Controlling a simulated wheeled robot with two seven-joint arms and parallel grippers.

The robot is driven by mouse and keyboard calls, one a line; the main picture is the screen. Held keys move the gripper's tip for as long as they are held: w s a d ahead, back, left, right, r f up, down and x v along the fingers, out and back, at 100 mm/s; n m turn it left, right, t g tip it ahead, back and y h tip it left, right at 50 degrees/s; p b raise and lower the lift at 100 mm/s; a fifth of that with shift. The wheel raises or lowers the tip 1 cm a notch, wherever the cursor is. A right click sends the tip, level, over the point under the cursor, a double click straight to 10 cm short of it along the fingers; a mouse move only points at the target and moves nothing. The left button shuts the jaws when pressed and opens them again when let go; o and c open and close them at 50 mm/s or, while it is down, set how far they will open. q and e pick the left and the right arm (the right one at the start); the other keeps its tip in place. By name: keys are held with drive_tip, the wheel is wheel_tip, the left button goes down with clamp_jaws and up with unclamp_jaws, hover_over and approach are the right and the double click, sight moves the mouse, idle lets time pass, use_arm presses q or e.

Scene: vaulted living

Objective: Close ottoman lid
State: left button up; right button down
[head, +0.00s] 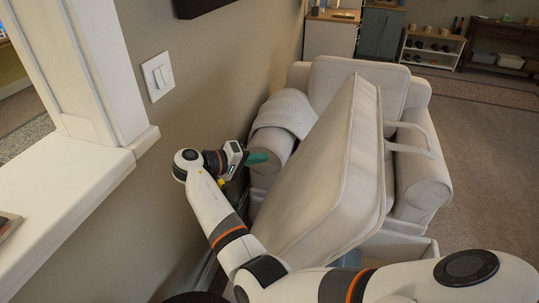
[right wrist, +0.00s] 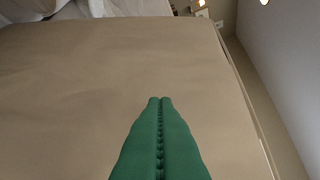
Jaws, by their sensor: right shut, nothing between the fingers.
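The ottoman lid (head: 318,170) is a thick cream padded panel with piped edges. It stands raised and steeply tilted in the middle of the head view. Part of the ottoman's open box (head: 408,247) shows at its lower right, with something bluish inside; my arm hides the rest. My right gripper (head: 262,157) has green fingers and is shut and empty, left of the lid on the wall side. In the right wrist view the shut fingers (right wrist: 160,100) point over a broad beige panel (right wrist: 120,70). I cannot tell whether they touch it. My left gripper is not in view.
A cream armchair (head: 418,188) with a throw (head: 284,112) on its arm stands just behind the lid. A wall with a light switch (head: 157,76) and a white ledge (head: 70,200) close in the left side. Open carpet (head: 490,170) lies to the right.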

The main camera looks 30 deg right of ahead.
drive_tip(key=p, duration=0.3)
approach(307, 161)
drive_tip(key=w+d, duration=0.2)
drive_tip(key=d, duration=0.2)
drive_tip(key=shift+s+d+f+p, duration=0.45)
drive_tip(key=shift+s+f, duration=0.1)
drive_tip(key=shift+s, duration=0.2)
drive_tip(key=shift+s+d+f, duration=0.25)
drive_tip(key=shift+s, duration=0.15)
drive_tip(key=shift+f, duration=0.15)
drive_tip(key=shift+d, duration=0.1)
